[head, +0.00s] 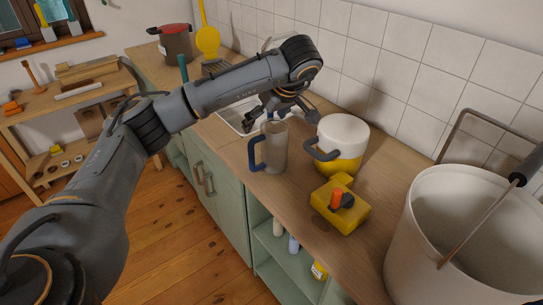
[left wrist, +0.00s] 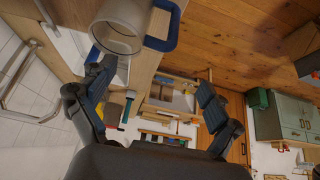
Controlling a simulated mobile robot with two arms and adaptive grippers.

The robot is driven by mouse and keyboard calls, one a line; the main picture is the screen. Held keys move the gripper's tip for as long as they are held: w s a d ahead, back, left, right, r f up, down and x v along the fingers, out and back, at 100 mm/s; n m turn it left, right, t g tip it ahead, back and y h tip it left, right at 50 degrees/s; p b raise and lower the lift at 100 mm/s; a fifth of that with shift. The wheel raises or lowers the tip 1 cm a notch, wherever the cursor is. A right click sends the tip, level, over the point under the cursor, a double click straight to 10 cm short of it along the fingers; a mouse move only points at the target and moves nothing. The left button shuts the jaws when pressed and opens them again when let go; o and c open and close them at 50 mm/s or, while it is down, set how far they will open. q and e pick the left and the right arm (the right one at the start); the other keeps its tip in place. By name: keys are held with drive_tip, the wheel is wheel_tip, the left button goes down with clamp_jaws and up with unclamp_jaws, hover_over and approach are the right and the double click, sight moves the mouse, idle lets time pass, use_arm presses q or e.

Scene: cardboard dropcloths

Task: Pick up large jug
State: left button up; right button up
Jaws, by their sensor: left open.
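A tall grey, partly see-through jug (head: 274,147) with a blue handle stands upright on the wooden counter. In the left wrist view the jug (left wrist: 120,28) shows its open round mouth and blue handle at the top of the picture. A rounder white-and-yellow jug (head: 343,138) with a dark grey handle stands just right of it. My left gripper (head: 282,108) is open and empty, just behind and above the grey jug's rim. Its spread fingers also show in the left wrist view (left wrist: 153,88), with no jug held between them. My right gripper is out of view.
A yellow block-shaped thing (head: 341,206) with an orange knob and a large pale bucket (head: 412,240) stand on the near counter. A sink (head: 231,122) lies behind the gripper. A tiled wall (head: 395,80) runs along the right.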

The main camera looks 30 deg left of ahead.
sight(258, 137)
use_arm(q)
drive_tip(key=p+x, duration=0.1)
drive_tip(key=x, duration=0.5)
drive_tip(key=shift+w+f, duration=0.15)
drive_tip(key=shift+f, duration=0.15)
drive_tip(key=p+x, duration=0.1)
drive_tip(key=x, duration=0.2)
drive_tip(key=shift+w+f+p, duration=0.15)
drive_tip(key=shift+f+p, duration=0.2)
drive_tip(key=shift+f, duration=0.05)
drive_tip(key=shift+a+f, duration=0.2)
drive_tip(key=shift+f, duration=0.05)
drive_tip(key=shift+d, duration=0.1)
drive_tip(key=shift+c, duration=0.4)
drive_tip(key=c, duration=1.7)
drive_tip(key=shift+c, duration=0.2)
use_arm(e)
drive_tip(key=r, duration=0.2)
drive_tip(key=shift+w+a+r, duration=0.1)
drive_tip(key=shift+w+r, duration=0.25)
use_arm(q)
drive_tip(key=shift+w+r, duration=0.1)
drive_tip(key=shift+r, duration=0.1)
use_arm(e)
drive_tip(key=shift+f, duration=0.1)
